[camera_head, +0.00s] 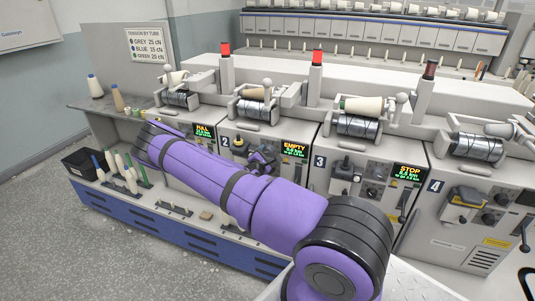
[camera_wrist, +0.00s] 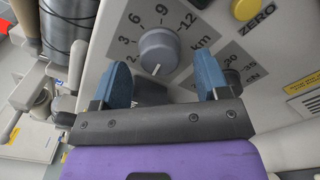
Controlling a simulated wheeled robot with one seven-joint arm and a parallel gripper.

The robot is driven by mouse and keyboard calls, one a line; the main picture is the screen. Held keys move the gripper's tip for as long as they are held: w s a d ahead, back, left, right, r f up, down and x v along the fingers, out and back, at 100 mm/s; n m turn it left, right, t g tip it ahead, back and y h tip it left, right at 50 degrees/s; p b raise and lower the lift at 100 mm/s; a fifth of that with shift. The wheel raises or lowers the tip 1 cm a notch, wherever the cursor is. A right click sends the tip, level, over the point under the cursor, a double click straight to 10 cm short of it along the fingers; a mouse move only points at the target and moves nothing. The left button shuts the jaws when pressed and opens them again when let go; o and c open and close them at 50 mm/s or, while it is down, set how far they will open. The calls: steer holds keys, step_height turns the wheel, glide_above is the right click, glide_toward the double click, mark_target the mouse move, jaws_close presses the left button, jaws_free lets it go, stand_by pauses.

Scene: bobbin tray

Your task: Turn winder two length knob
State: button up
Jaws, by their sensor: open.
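The length knob (camera_wrist: 158,52) is a round grey dial with a white pointer mark, on a grey panel with a scale of 3, 6, 9, 12 km. In the wrist view its pointer faces the bottom of the picture. My gripper (camera_wrist: 162,64) is open, its two blue fingers on either side of the knob with gaps showing; I cannot tell how far above the panel they are. In the head view winder two (camera_head: 227,141) has a screen (camera_head: 294,150) reading EMPTY. My gripper is by its panel there, partly behind my purple arm, and the knob is hidden.
A second dial scale marked cN (camera_wrist: 250,77) lies beside my right finger. A yellow ZERO button (camera_wrist: 244,9) is above it. Winder three (camera_head: 320,162) adjoins on the right; a black bin (camera_head: 83,166) stands at the far left.

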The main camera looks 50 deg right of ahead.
steer(key=shift+x, duration=0.95)
steer(key=c, duration=0.9)
